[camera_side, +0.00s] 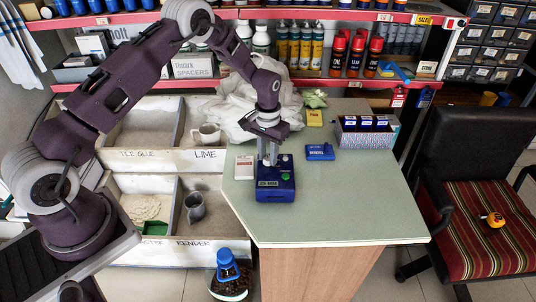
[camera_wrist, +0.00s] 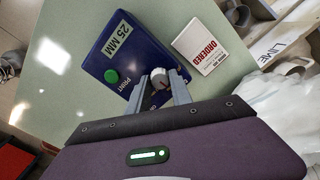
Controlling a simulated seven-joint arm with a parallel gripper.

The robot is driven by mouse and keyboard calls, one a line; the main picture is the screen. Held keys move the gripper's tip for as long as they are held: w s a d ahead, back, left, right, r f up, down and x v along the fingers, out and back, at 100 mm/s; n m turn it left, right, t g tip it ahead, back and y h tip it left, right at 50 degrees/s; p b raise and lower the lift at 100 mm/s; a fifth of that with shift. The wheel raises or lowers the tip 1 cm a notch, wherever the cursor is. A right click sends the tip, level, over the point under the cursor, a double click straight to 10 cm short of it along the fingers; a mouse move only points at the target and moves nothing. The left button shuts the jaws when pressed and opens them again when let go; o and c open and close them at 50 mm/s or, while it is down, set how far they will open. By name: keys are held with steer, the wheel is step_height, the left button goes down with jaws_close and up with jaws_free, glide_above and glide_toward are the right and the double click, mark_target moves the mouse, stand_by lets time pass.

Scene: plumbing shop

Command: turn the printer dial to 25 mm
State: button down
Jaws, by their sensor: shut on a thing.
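The blue printer (camera_side: 275,186) stands on the pale green counter under my gripper (camera_side: 269,158). In the wrist view the printer (camera_wrist: 112,50) has a label strip (camera_wrist: 119,38) reading "25 MM", a round green button (camera_wrist: 111,76) marked PRINT, and a pale dial (camera_wrist: 160,80) with a small red mark. My gripper (camera_wrist: 161,88) is shut on the dial, a finger on each side of it. The dial's lower part and any scale around it are hidden by the fingers, so I cannot read its setting there.
A white card marked ORDERED (camera_wrist: 201,45) lies beside the printer. A blue box (camera_side: 320,151) and a box of blue packs (camera_side: 365,132) sit to the right. A white cloth heap (camera_side: 250,105) lies behind. The counter's front (camera_side: 340,215) is clear.

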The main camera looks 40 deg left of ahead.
steer(key=shift+m, duration=0.3)
stand_by(0.4)
steer(key=c, duration=1.1)
jaws_free()
steer(key=shift+c, duration=0.2)
step_height(320, 180, up, 8)
steer(key=shift+f, duration=0.25)
step_height(320, 180, up, 10)
steer(key=f+t, duration=0.1)
glide_above(268, 158)
steer(key=s+d, duration=0.1)
steer(key=s, duration=0.2)
steer(key=s+d+r+t, duration=0.1)
steer(key=s+d+r, duration=0.1)
steer(key=s+r, duration=0.8)
steer(key=s+d+r+t, duration=0.1)
steer(key=s+r, duration=0.2)
steer(key=s, duration=0.7)
steer(key=s+d+r+m+t, duration=0.1)
steer(key=s+r+t, duration=0.1)
steer(key=s, duration=0.8)
steer(key=shift+s+d+r+t, duration=0.15)
steer(key=shift+d+r+t, duration=0.2)
steer(key=shift+r, duration=0.2)
